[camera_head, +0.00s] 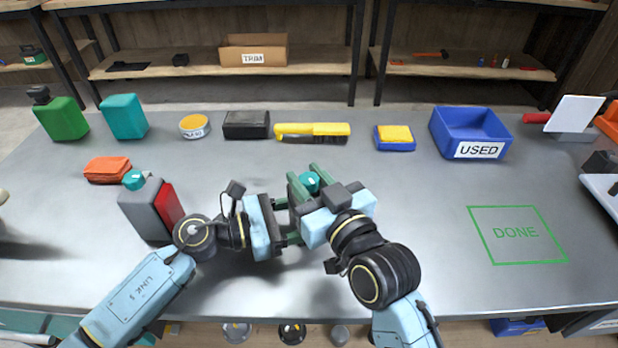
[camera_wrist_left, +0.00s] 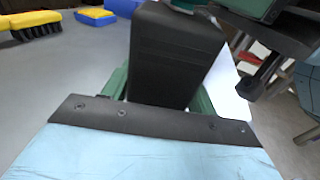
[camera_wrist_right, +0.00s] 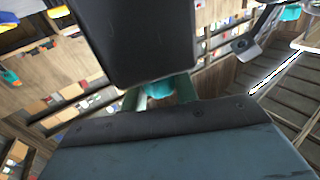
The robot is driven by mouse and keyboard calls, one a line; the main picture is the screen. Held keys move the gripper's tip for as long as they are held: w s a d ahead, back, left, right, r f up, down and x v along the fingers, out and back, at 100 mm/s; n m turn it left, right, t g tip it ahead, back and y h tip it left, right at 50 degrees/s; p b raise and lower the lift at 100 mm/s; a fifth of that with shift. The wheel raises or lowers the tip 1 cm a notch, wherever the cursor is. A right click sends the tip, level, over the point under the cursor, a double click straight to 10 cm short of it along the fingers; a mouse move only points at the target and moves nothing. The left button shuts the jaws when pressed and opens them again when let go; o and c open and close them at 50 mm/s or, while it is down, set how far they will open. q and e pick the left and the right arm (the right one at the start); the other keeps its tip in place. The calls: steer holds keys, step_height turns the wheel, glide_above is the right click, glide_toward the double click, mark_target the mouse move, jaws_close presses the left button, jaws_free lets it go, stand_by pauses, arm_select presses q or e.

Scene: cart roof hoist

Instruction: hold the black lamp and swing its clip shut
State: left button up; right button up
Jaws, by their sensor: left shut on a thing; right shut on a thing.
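The black lamp (camera_wrist_left: 175,60) shows as a dark boxy body between the green fingers of my left gripper (camera_wrist_left: 160,95), which is shut on it. In the head view the left gripper (camera_head: 290,222) points right, close beside the right one. The grippers hide most of the lamp there, and the clip's angle cannot be told.
A grey and red jug (camera_head: 147,208) stands just left of my left wrist. A brush (camera_head: 315,129), a sponge (camera_head: 394,133) and a blue USED bin (camera_head: 472,128) stand at the back. The green DONE outline (camera_head: 515,234) at right is empty.

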steer(key=shift+m+t+h, duration=0.5)
steer(key=shift+m+h, duration=0.2)
steer(key=shift+h, duration=0.3)
steer(key=o, duration=1)
steer(key=shift+c, duration=0.2)
steer(key=v, duration=1.2)
arm_select(q)
steer(key=o, duration=1.3)
